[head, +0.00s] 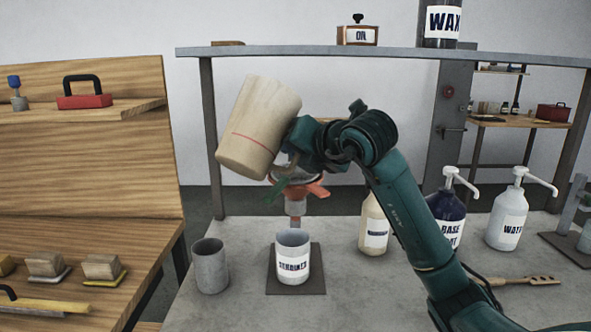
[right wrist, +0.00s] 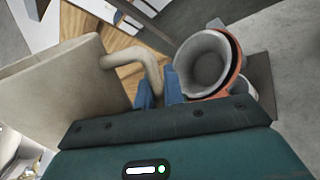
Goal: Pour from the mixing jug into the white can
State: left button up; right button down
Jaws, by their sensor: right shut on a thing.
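The mixing jug (head: 258,130) is beige with a red line and hangs tilted in the air, its top leaning right, up and left of the white can. My right gripper (head: 288,164) is shut on its handle, which shows between blue fingers (right wrist: 158,92) in the right wrist view; the jug wall (right wrist: 70,90) fills the left there. The white can (head: 292,262) stands upright and open on a dark square plate (head: 314,286), its label facing me. I see no stream, and the jug's contents are hidden. My left gripper is not in view.
An open grey cup (head: 210,268) stands left of the plate. An orange-and-grey fitting (head: 296,205) is just above and behind the can. A cream bottle (head: 373,226) and pump bottles (head: 507,220) stand right. A shelf (head: 400,54) spans above.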

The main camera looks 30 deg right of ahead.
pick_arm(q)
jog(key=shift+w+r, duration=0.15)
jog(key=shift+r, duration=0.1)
pick_arm(e)
jog(key=shift+f, duration=0.1)
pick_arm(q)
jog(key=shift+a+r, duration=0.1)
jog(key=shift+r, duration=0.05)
pick_arm(e)
jog(key=shift+a+y, duration=0.1)
jog(key=shift+y, duration=0.2)
pick_arm(q)
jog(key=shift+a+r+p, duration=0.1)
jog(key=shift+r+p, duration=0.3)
jog(key=shift+p, duration=0.75)
pick_arm(e)
jog(key=shift+s+a+r+m+g+y, duration=0.2)
jog(key=shift+a+r+m+g+y, duration=0.15)
jog(key=shift+m, duration=0.25)
pick_arm(q)
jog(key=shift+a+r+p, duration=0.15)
jog(key=shift+p, duration=0.15)
pick_arm(e)
jog(key=shift+s+a+f+m+y, duration=0.2)
jog(key=shift+a+f+m+y, duration=0.3)
jog(key=shift+f+y, duration=0.1)
